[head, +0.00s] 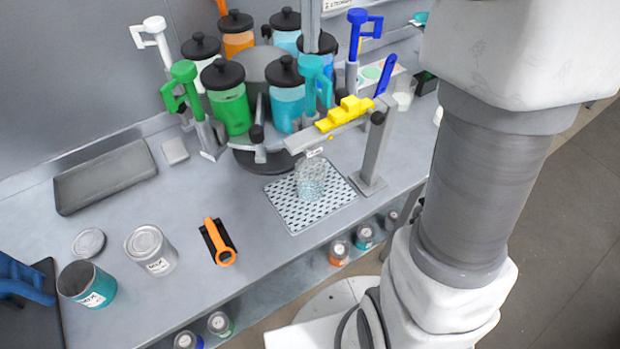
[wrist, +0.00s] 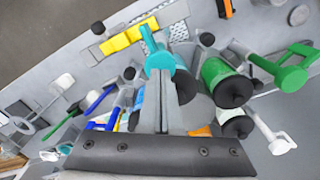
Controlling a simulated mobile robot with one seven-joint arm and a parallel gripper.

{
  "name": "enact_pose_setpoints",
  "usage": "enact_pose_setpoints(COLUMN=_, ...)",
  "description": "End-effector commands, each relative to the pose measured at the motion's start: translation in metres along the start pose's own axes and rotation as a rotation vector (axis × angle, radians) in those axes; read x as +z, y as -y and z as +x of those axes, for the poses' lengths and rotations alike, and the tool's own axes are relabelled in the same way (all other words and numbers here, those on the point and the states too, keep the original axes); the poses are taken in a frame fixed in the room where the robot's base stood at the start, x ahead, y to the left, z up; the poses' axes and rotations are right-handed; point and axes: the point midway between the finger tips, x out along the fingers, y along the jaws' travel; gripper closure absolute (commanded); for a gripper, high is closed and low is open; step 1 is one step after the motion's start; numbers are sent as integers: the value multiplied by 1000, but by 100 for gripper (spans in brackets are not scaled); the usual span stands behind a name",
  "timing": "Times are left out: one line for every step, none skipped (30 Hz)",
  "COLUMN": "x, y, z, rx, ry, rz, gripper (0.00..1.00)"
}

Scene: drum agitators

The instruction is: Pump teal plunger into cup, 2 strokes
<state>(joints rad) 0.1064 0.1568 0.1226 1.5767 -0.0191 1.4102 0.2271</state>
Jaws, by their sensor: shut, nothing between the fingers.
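The teal plunger (head: 312,68) stands over a teal-filled jar with a black lid (head: 286,73) on the round carousel. In the wrist view its teal head (wrist: 160,60) lies just past my fingertips. A clear cup (head: 310,182) stands on a perforated tray (head: 284,213), below and in front of the plunger; its contents are unclear. My gripper (head: 311,50) points down over the plunger head, fingers together and empty. In the wrist view my gripper (wrist: 164,76) shows tips at or close above the teal head; I cannot tell whether they touch.
Green (head: 184,72), white (head: 156,25) and blue (head: 360,18) plungers ring the carousel. A grey post (head: 376,150) carries an arm with yellow blocks (head: 343,112) right of the teal plunger. Paint cans (head: 150,250) and an orange-handled tool (head: 219,246) lie front left.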

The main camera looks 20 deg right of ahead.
Motion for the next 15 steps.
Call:
enact_pose_setpoints(x=0, y=0, z=0, rx=0, ry=-1, rz=0, gripper=100)
enact_pose_setpoints(x=0, y=0, z=0, rx=0, ry=-1, rz=0, gripper=100)
enact_pose_setpoints(x=0, y=0, z=0, rx=0, ry=-1, rz=0, gripper=100)
enact_pose_setpoints(x=0, y=0, z=0, rx=0, ry=-1, rz=0, gripper=100)
enact_pose_setpoints(x=0, y=0, z=0, rx=0, ry=-1, rz=0, gripper=100)
enact_pose_setpoints(x=0, y=0, z=0, rx=0, ry=-1, rz=0, gripper=100)
enact_pose_setpoints(x=0, y=0, z=0, rx=0, ry=-1, rz=0, gripper=100)
enact_pose_setpoints(x=0, y=0, z=0, rx=0, ry=-1, rz=0, gripper=100)
enact_pose_setpoints(x=0, y=0, z=0, rx=0, ry=-1, rz=0, gripper=100)
enact_pose_setpoints(x=0, y=0, z=0, rx=0, ry=-1, rz=0, gripper=100)
enact_pose_setpoints(x=0, y=0, z=0, rx=0, ry=-1, rz=0, gripper=100)
enact_pose_setpoints(x=0, y=0, z=-1, rx=0, ry=-1, rz=0, gripper=100)
enact_pose_setpoints(x=0, y=0, z=-2, rx=0, ry=-1, rz=0, gripper=100)
enact_pose_setpoints(x=0, y=0, z=-4, rx=0, ry=-1, rz=0, gripper=100)
enact_pose_setpoints(x=0, y=0, z=-7, rx=0, ry=-1, rz=0, gripper=100)
